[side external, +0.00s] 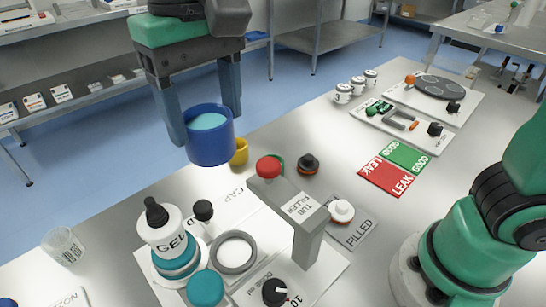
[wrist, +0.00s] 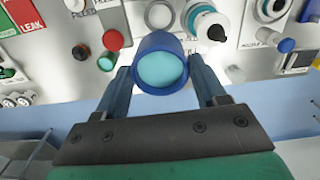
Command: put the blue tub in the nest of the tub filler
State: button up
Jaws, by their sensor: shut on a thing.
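The blue tub (side external: 211,145), with a light teal surface inside, is shut between the two fingers of my gripper (side external: 208,128). It hangs in the air, roughly upright, above the bench and apart from the filler. In the wrist view the tub (wrist: 160,62) sits between both fingertips. The tub filler (side external: 308,235) is a grey post with an arm and a red knob (side external: 268,167). A round grey ring (side external: 235,252), which looks like its nest, lies on the white base plate, below and right of the tub in the side view. The ring looks empty.
A white GEL bottle (side external: 160,228) stands in a holder left of the ring. A black knob (side external: 203,211) and a teal knob (side external: 205,288) rise close by. A yellow cup (side external: 239,151) is behind the tub. A clear beaker (side external: 63,246) stands at the left.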

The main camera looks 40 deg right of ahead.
notch_tip(320, 180, down, 20)
jog(key=shift+f, duration=0.25)
dwell(0.4)
jog(key=shift+f, duration=0.15)
jog(key=o, duration=0.9)
notch_tip(320, 180, up, 12)
